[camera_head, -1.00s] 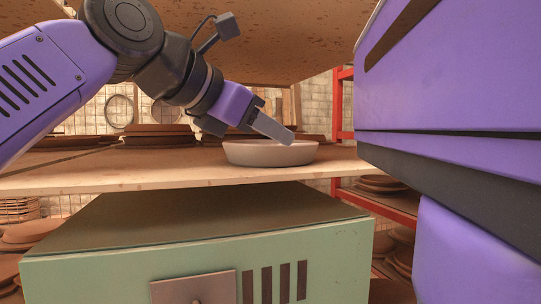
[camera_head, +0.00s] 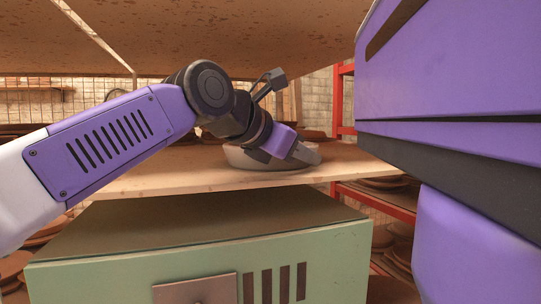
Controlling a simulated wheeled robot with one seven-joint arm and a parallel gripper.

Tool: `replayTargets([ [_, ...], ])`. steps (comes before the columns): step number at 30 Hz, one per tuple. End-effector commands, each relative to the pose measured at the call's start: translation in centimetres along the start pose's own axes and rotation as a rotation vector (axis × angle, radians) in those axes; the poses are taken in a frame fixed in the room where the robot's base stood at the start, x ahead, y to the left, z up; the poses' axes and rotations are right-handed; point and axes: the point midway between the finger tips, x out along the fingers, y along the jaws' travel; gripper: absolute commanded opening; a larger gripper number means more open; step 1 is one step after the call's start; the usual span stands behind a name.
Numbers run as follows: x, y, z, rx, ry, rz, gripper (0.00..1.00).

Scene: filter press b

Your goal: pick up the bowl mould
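The bowl mould (camera_head: 264,163) is a pale grey round bowl standing upright on the wooden shelf board. My gripper (camera_head: 312,158) is at the bowl's right side, low and close to its rim, with a grey finger overlapping the bowl in the picture. The gripper and wrist hide much of the bowl's upper rim and inside.
The wooden shelf board (camera_head: 150,176) carries brown plates behind my arm. Another board (camera_head: 200,35) hangs close above. A green cabinet (camera_head: 120,262) stands below. A red rack (camera_head: 338,105) is at the right, with stacked brown plates lower down.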

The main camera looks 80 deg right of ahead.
Motion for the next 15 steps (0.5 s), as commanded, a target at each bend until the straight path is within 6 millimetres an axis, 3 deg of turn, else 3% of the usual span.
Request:
replayTargets([
  [3,-0.02,0.00,-0.01,0.000,0.000,0.000,0.37],
  [9,-0.03,-0.03,-0.04,0.000,0.001,-0.001,0.00],
  [15,0.00,-0.07,-0.12,-0.001,0.003,-0.002,0.00],
])
